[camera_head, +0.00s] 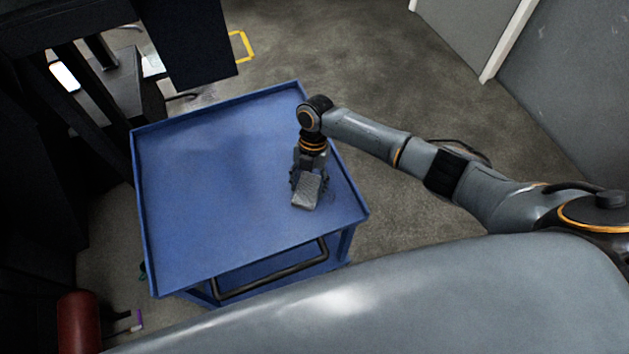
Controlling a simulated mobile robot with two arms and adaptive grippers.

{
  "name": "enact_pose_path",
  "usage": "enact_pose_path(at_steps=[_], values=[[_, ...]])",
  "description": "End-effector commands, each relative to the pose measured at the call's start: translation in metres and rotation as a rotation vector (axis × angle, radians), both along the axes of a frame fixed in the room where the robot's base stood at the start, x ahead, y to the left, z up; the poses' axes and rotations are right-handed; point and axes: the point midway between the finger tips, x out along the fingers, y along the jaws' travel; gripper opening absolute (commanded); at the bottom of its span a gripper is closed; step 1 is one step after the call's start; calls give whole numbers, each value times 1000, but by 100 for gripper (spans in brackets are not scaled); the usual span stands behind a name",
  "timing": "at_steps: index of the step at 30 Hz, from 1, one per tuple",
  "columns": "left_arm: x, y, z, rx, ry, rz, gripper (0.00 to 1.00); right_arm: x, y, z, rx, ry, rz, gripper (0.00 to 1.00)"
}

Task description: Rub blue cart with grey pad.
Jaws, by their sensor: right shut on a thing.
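The blue cart (210,190) stands in the middle of the view, with a flat top and a low raised rim. My right arm reaches in from the right over the cart's right edge. My right gripper (307,180) points down over the right part of the top. It is shut on the grey pad (306,192), a small light grey block. The pad is at or just above the cart top; I cannot tell whether it touches. Dark smudges show on the top just right of the pad. My left gripper is not in view.
A dark handle bar (272,273) runs along the cart's near side. Black machine parts (60,130) stand close on the left. A red cylinder (78,322) is at the lower left. Grey walls (575,85) are at the right. The rest of the cart top is clear.

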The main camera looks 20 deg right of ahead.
Motion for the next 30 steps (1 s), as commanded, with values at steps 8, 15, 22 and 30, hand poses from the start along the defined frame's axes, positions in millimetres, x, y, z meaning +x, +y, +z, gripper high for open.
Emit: enact_pose_path(at_steps=[8,15,22,30], values=[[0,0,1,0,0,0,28,-2,23,1,3,1,2,18],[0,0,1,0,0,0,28,-1,23,2,1,0,0,18],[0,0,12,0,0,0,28,0,23,14,2,-1,-1,18],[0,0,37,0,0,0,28,0,22,42,1,-2,-1,18]])
